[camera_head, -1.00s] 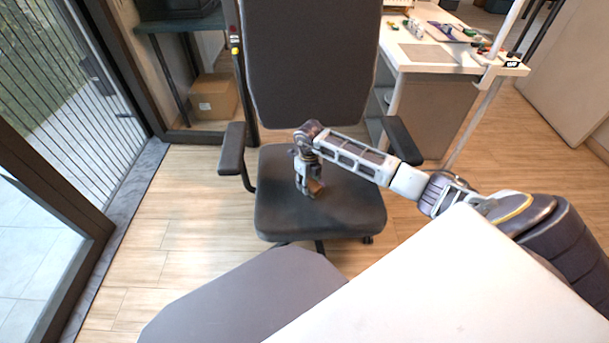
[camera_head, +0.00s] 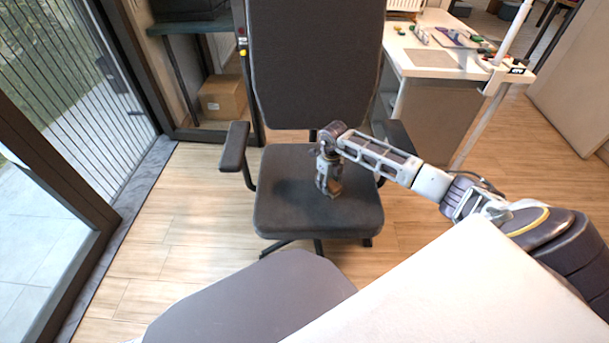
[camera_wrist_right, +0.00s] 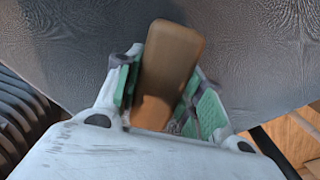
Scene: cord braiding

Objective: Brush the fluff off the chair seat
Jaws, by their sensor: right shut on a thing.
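The office chair's dark seat (camera_head: 290,200) is in the middle of the head view, and its fabric (camera_wrist_right: 250,60) fills much of the right wrist view. My right gripper (camera_head: 328,190) is over the middle of the seat, pointing down. In the right wrist view its green-padded fingers (camera_wrist_right: 168,95) are shut on a brown block-shaped brush (camera_wrist_right: 172,60). The brush's underside is hidden, so I cannot tell whether it touches the seat. No fluff can be made out on the seat. My left gripper is not in view.
The armrests (camera_head: 235,147) flank the seat and the tall backrest (camera_head: 315,65) rises behind it. A white desk (camera_head: 410,40) with small items stands at back right. A cardboard box (camera_head: 222,97) lies under a dark table. Floor at left is clear.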

